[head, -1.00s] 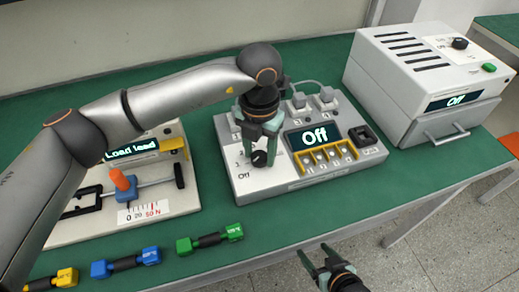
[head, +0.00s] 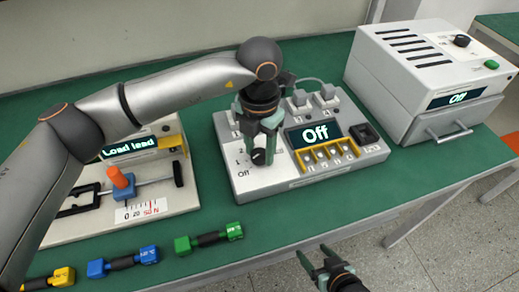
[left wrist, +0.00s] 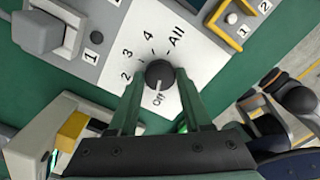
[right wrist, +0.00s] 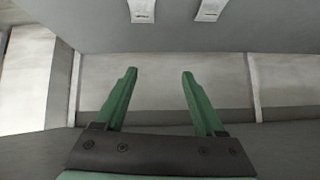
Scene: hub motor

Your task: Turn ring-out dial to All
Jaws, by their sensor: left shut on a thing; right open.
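The ring-out dial (head: 259,157) is a dark round knob on the front left of the grey tester box (head: 285,184). In the left wrist view, the dial (left wrist: 160,72) sits on a white scale marked Off, numbers and All (left wrist: 177,35). Its white pointer line points toward Off (left wrist: 159,98). The tester's screen (head: 314,134) reads Off. My left gripper (head: 263,148) comes down from above and is shut on the dial, with a finger at either side. My right gripper (head: 316,257) is open and empty, in front of the table edge; its fingers (right wrist: 157,78) show spread apart.
A load rig (head: 122,190) with an orange-topped blue slider stands left. Yellow, blue and green connector pieces (head: 208,238) lie along the front edge of the green table (head: 350,210). A grey box with a drawer (head: 425,85) stands right. Plugs and a cable are behind the dial.

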